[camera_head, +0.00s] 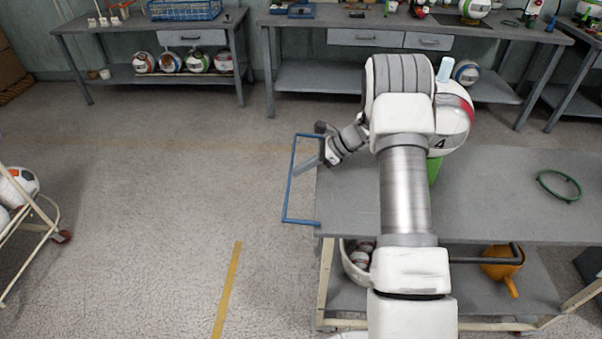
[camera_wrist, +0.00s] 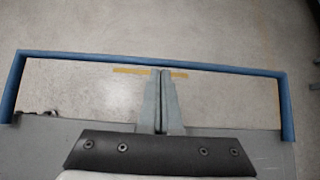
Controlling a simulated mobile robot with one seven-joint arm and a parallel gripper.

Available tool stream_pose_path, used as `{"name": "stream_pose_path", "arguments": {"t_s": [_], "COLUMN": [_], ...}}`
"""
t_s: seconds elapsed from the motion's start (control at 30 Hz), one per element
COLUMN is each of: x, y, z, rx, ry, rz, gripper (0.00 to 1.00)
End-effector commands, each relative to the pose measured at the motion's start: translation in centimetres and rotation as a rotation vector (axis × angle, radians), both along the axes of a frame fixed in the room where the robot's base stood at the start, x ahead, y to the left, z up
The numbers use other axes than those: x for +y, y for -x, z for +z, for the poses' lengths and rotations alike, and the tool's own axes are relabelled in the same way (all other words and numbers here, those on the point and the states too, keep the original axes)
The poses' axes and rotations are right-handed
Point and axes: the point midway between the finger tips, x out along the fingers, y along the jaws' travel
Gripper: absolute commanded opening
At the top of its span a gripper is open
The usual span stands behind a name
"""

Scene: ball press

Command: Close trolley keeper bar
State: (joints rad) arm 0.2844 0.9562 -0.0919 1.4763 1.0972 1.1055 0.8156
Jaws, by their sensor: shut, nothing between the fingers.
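The blue U-shaped keeper bar (camera_head: 289,180) sticks out from the left end of the grey-topped trolley (camera_head: 475,205). In the wrist view the bar (camera_wrist: 220,68) spans the width, with its two side arms reaching back to the trolley's edge. My gripper (camera_head: 304,165) is at that left end, over the space framed by the bar. In the wrist view my gripper (camera_wrist: 160,71) is shut and empty, its fingertips just short of the bar's long side in the picture. I cannot tell whether they touch it. My arm hides the middle of the trolley top.
A green ring (camera_head: 559,186) lies on the trolley top at the right. A white ball (camera_head: 452,118) sits behind my arm. An orange jug (camera_head: 502,265) stands on the lower shelf. A ball cart (camera_head: 30,222) stands at far left. The floor between is clear.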

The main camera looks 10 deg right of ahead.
Motion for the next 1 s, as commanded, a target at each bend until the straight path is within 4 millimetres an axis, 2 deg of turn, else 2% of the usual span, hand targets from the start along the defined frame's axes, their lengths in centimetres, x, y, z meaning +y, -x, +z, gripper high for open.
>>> {"name": "stream_pose_path", "arguments": {"t_s": [0.07,0.3,1.0], "x": [0.0,-0.2,-0.5], "y": [0.0,0.1,0.2], "z": [0.5,1.4,1.7], "rx": [-0.015,-0.013,-0.012], "ry": [-0.044,-0.038,-0.035], "rz": [-0.001,0.003,0.001], "gripper": [0.00,0.00,0.00]}}
